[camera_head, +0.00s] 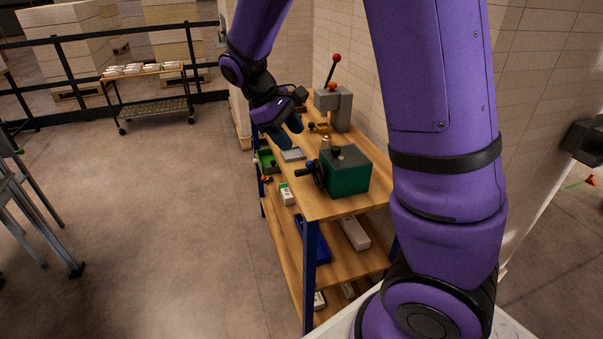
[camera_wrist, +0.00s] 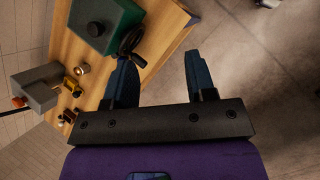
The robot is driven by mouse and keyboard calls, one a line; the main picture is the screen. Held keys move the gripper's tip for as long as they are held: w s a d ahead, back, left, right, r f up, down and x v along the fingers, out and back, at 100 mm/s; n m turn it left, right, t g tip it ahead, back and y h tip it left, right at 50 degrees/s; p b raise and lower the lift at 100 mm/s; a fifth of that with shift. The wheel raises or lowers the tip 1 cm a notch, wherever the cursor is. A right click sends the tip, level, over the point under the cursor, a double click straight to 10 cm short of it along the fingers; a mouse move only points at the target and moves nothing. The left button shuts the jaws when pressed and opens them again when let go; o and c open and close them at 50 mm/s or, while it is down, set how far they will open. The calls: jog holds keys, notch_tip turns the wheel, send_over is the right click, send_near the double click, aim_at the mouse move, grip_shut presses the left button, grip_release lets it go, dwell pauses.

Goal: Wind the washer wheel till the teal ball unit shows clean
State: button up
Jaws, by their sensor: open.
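A green box-shaped machine (camera_head: 347,178) stands on the near end of the wooden bench; it also shows at the top of the wrist view (camera_wrist: 120,18). A dark hand wheel (camera_head: 318,173) is on its left side, and it shows beside the box in the wrist view (camera_wrist: 131,41). A black knob (camera_head: 337,152) sits on its top. I cannot make out a teal ball unit. My gripper (camera_head: 284,141) is open and empty above the bench's left edge, behind the wheel and apart from it. Its two blue fingers (camera_wrist: 162,60) are spread in the wrist view.
A grey press (camera_head: 336,108) with a red-knobbed lever stands farther back on the bench (camera_head: 330,208). A grey tray (camera_head: 292,155), a green bin (camera_head: 267,160) and a white box (camera_head: 287,196) lie near the left edge. Open floor lies left; a cart (camera_head: 150,104) stands beyond.

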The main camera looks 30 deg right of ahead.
jog(key=w+f+n+g+h, duration=0.25)
jog(key=w+f+h, duration=0.35)
jog(key=f, duration=0.5)
jog(key=n+t+h, duration=0.1)
jog(key=n+h, duration=0.4)
jog(key=h, duration=0.2)
send_near(295, 173)
jog(key=d, duration=0.2)
jog(key=x, duration=1)
jog(key=shift+s+d+f, duration=0.1)
jog(key=shift+s+f, duration=0.1)
jog(key=c, duration=0.9)
jog(key=shift+c, duration=0.2)
